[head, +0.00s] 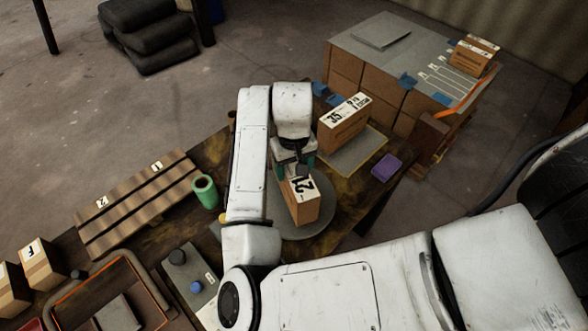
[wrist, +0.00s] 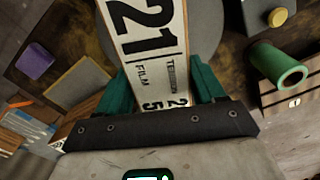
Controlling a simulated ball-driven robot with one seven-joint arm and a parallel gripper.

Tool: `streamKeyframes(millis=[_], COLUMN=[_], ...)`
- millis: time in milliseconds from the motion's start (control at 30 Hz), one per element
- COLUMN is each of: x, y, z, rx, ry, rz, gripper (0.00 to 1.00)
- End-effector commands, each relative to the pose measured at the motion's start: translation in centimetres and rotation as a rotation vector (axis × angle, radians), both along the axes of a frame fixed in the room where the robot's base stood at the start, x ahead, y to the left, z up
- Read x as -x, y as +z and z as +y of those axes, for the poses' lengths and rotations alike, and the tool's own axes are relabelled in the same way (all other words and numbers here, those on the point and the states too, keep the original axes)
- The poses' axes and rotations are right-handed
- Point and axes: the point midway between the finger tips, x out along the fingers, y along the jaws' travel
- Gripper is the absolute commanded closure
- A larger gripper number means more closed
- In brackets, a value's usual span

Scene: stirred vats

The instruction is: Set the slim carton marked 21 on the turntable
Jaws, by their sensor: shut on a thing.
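The slim carton marked 21 (head: 300,200) is a brown box with a white labelled top. In the head view it is upright over the round grey turntable (head: 318,222); I cannot tell whether its base touches the disc. My gripper (head: 296,172) is shut on the carton's far end, with its green fingers on either side. In the wrist view the carton's white top (wrist: 150,45) lies between the green fingers of my gripper (wrist: 165,88), and the turntable (wrist: 205,30) shows behind it. The carton and my arm hide part of the disc.
A carton marked 35 (head: 343,122) stands on a flat mat (head: 352,155) behind the turntable. A purple block (head: 384,167) lies to the right, a green tube (head: 206,191) to the left beside a slatted rack (head: 135,205). A control box with a blue button (head: 196,287) is at front left.

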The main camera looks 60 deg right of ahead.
Motion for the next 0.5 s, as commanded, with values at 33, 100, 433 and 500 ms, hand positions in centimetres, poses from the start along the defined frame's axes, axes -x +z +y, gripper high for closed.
streamKeyframes(millis=[33,100,433,500], x=[0.0,0.0,0.0,0.0], y=[-0.4,-1.2,-1.9,-2.0], z=[0.1,0.1,0.0,0.0], rx=[-0.001,-0.001,0.001,0.001], ry=[0.002,0.001,0.0,0.0], rz=[0.001,0.001,0.0,0.0], gripper=[1.0,1.0,1.0,1.0])
